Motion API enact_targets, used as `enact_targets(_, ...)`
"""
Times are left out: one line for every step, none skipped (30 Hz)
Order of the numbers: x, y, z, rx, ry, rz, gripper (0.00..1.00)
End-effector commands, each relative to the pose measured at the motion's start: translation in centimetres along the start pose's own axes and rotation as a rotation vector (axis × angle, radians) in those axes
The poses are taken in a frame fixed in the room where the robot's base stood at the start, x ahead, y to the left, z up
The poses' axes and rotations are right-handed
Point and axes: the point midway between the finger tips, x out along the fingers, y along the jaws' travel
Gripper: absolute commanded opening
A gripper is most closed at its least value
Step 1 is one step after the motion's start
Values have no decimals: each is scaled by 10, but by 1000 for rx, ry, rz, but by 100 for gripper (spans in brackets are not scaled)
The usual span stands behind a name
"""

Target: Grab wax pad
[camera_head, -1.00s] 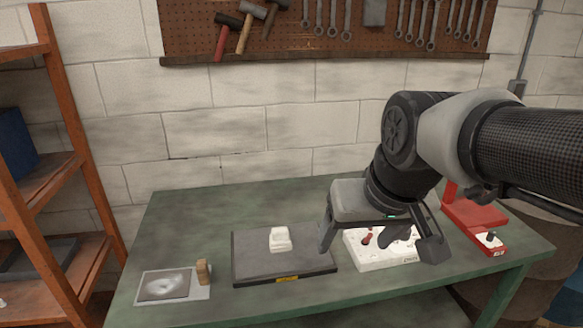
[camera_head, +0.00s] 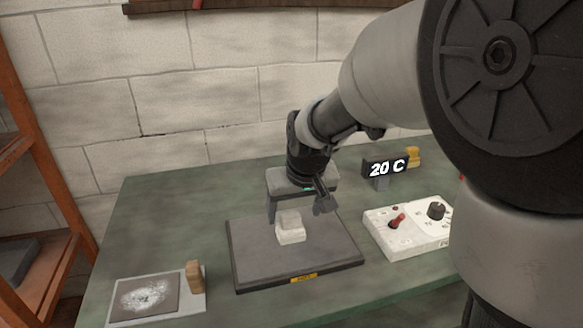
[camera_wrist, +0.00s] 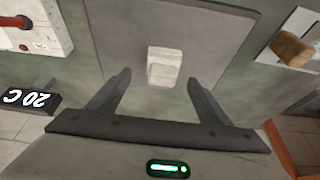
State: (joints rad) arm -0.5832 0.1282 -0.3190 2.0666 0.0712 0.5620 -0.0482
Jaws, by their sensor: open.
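A small off-white stepped block (camera_head: 290,229), which looks like the wax pad, rests on a dark grey plate (camera_head: 258,271) with a yellow label on its front edge. In the wrist view the block (camera_wrist: 163,66) lies ahead of my fingertips, roughly centred between their lines. My gripper (camera_head: 299,212) is open and empty, at the back of the plate, behind and above the block. In the wrist view my gripper (camera_wrist: 159,77) has its two fingers spread wider than the block, and neither appears to touch it.
A white control box (camera_head: 408,235) with a red lever and black knob stands right of the plate. A "20 C" display (camera_head: 385,168) and a yellow item (camera_head: 413,157) are behind it. Left are a smeared dark pad (camera_head: 146,297) and a wooden block (camera_head: 195,277). The green bench (camera_head: 165,215) is clear back left.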

Motion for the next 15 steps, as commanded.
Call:
enact_targets(6,0,0,1,-1,0,73)
enact_targets(8,0,0,2,0,0,73)
enact_targets(9,0,0,1,0,0,73)
enact_targets(10,0,0,1,0,0,73)
enact_targets(12,0,0,1,0,0,73)
enact_targets(16,0,1,0,-1,1,73)
enact_targets(19,-1,2,0,-1,1,73)
enact_targets(23,-2,3,0,-1,1,73)
enact_targets(30,-3,4,0,-2,1,73)
enact_targets(35,-4,5,0,-3,1,73)
enact_targets(40,-4,6,0,-3,1,73)
enact_targets(46,-6,6,0,-2,1,73)
enact_targets(50,-5,6,1,-2,1,73)
enact_targets(54,-5,6,1,-2,1,73)
enact_targets(57,-5,5,1,-1,1,73)
